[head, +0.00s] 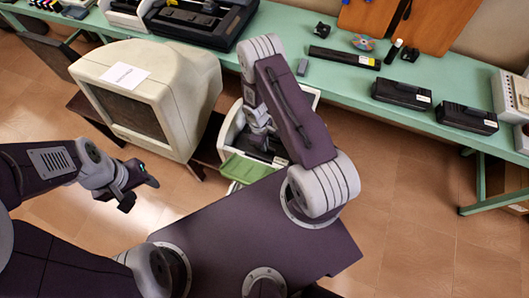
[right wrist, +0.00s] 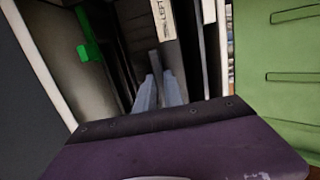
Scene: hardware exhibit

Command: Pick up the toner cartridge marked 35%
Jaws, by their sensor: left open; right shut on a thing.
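My right gripper (right wrist: 158,82) reaches down inside an open printer (head: 300,98) and is shut on a dark cartridge. The cartridge's pale label (right wrist: 164,18) shows "LEFT" in the right wrist view; I cannot read its percentage. In the head view my right arm hides most of that cartridge. Two dark cartridges with small labels, one (head: 402,93) and another (head: 466,117), lie on the green table; their marks are too small to read. My left gripper (head: 138,188) is open and empty, in front of the monitor and away from the printer.
A beige monitor (head: 185,85) stands close left of the printer. The printer's green flap (head: 245,168) hangs open at its front. The green table (head: 335,80) runs along the back with a long black box (head: 345,57) and small items. Floor at the right is clear.

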